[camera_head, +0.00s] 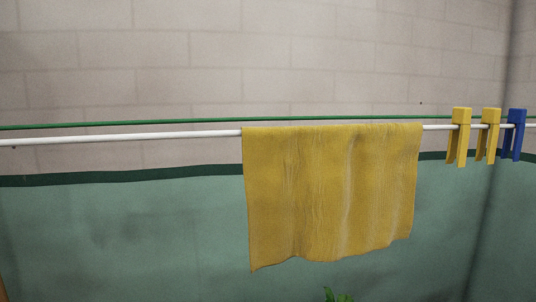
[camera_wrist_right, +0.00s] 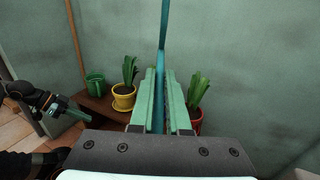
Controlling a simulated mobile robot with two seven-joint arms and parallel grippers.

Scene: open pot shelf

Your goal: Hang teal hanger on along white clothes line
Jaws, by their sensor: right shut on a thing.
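The white clothes line (camera_head: 120,137) runs across the head view, with its left stretch bare. My right gripper (camera_wrist_right: 159,98) shows in the right wrist view, its two pale green fingers shut on the teal hanger (camera_wrist_right: 162,45). Only a narrow teal bar of the hanger shows, rising from between the fingers to the top of the picture; the rest of it is out of view. What seems to be my left gripper (camera_wrist_right: 66,107) is small and dark at the left of that view, and its jaw state is unclear. Neither gripper shows in the head view.
A yellow cloth (camera_head: 330,195) hangs over the middle of the line. Two yellow pegs (camera_head: 459,137) and a blue peg (camera_head: 514,135) are clipped at the right. A green line (camera_head: 180,122) runs behind. A yellow pot (camera_wrist_right: 123,100), green pot (camera_wrist_right: 95,86) and red pot (camera_wrist_right: 195,125) stand low.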

